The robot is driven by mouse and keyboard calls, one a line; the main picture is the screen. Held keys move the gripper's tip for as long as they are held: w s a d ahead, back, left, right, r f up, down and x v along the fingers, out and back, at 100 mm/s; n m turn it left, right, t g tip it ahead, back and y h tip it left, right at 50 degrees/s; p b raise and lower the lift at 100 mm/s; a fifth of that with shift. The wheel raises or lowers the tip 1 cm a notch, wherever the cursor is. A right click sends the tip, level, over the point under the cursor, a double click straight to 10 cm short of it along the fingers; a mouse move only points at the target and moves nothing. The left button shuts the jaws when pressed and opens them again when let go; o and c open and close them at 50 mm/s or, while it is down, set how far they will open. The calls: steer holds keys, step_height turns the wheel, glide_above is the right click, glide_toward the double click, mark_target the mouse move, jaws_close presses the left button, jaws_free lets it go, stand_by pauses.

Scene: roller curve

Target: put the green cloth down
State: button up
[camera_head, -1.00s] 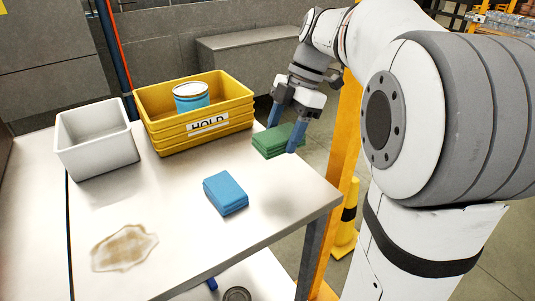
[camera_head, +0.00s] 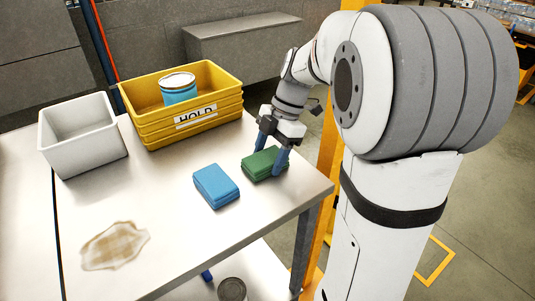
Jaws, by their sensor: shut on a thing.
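The green cloth (camera_head: 262,164) is a folded stack near the right edge of the table, in the head view. My gripper (camera_head: 270,163) points down with its blue fingers on either side of the cloth, shut on it. The cloth appears to be at the tabletop or very close above it; I cannot tell if its underside touches. Part of its right end is hidden by a finger. A folded blue cloth (camera_head: 216,186) lies on the table just left of the green one, a small gap apart.
A yellow bin marked HOLD (camera_head: 190,124) holds a blue can (camera_head: 178,90) at the back. An empty white bin (camera_head: 82,140) stands left of it. A brown stain (camera_head: 115,246) is at the table's front left. The table (camera_head: 165,205) is bare between stain and cloths.

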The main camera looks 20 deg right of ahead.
steer(key=o, duration=0.9)
steer(key=shift+o, duration=0.2)
steer(key=v, duration=1.2)
